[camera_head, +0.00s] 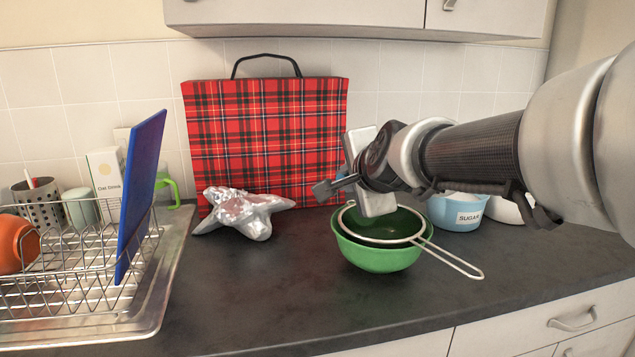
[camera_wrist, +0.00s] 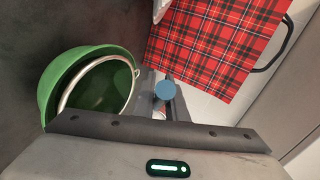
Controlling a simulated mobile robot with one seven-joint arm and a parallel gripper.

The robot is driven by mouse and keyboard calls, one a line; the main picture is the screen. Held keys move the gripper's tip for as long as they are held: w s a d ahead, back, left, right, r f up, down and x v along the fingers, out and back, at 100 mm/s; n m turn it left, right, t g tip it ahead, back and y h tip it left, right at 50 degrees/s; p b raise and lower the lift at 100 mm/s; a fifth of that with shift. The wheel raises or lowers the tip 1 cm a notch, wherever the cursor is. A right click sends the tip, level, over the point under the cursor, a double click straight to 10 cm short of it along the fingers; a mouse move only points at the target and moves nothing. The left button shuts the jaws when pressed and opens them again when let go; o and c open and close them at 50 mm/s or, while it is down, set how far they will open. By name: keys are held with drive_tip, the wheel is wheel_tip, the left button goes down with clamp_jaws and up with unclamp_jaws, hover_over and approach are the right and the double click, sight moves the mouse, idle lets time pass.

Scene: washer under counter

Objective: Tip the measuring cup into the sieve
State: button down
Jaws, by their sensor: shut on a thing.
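A wire sieve (camera_head: 452,258) rests across a green bowl (camera_head: 378,258) on the dark counter, its handle pointing right and forward. In the wrist view, the green bowl (camera_wrist: 50,85) and the sieve's rim (camera_wrist: 68,92) lie left of my fingers. My gripper (camera_head: 330,186) is above and just left of the sieve, pointing left. It is shut on a small light-blue thing (camera_head: 341,173), likely the measuring cup, which shows as a blue round shape (camera_wrist: 165,90) between the fingers in the wrist view. My gripper hides most of it; its contents and tilt cannot be told.
A tartan bag (camera_head: 265,140) stands against the tiles behind. Crumpled foil (camera_head: 243,213) lies left of the bowl. A blue sugar tub (camera_head: 458,212) is at the right, behind my arm. A dish rack with a blue board (camera_head: 140,195) is at the left. The front counter is clear.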

drive_tip(key=shift+s+a+f+t, duration=0.15)
drive_tip(key=shift+f+t, duration=0.1)
drive_tip(key=shift+t, duration=0.25)
drive_tip(key=shift+d+t, duration=0.2)
drive_tip(key=shift+t, duration=0.2)
drive_tip(key=shift+s+d+f, duration=0.1)
drive_tip(key=shift+f, duration=0.15)
drive_tip(key=shift+r+p, duration=0.1)
drive_tip(key=shift+p, duration=0.3)
